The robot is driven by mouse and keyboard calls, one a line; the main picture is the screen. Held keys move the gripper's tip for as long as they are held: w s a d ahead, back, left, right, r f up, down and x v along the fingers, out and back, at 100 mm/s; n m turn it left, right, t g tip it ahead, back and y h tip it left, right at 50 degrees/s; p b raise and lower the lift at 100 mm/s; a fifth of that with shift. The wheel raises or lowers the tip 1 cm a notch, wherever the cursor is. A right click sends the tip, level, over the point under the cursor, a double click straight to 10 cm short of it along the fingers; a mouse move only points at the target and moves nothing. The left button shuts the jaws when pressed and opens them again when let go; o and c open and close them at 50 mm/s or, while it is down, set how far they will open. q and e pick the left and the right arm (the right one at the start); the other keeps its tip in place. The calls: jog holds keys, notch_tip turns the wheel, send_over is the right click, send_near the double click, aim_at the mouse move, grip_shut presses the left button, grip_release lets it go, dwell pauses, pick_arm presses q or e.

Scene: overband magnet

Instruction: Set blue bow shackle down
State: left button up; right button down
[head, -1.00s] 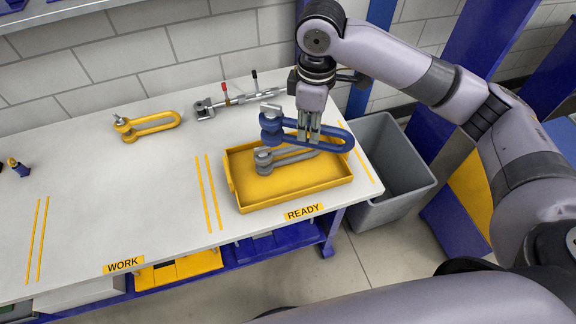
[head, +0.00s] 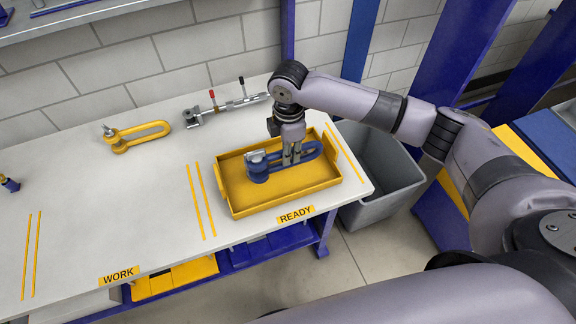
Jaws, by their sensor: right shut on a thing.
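The blue bow shackle (head: 257,172) lies flat in the head view, over the right part of the yellow tray (head: 237,205) in the READY area. My right gripper (head: 291,161) points down and is shut on the shackle's bow. The shackle is low, within the tray's outline; I cannot tell whether it touches the floor of the tray or something under it. The grey shackle seen in the tray earlier is hidden now, behind or under the blue one. My left gripper is not in view.
A yellow shackle (head: 143,136) and a metal clamp with red and black handles (head: 226,106) lie at the back of the white table (head: 110,210). A grey bin (head: 382,200) stands off the table's right end. The middle of the table is clear.

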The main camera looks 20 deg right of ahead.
aim_at(288, 168)
notch_tip(288, 168, down, 4)
jog(key=shift+a+f, duration=0.1)
notch_tip(288, 168, down, 3)
jog(key=shift+f+p, duration=0.15)
jog(key=shift+p, duration=0.3)
jog(key=shift+f, duration=0.2)
jog(key=shift+f, duration=0.15)
jog(key=c, duration=1.5)
grip_release()
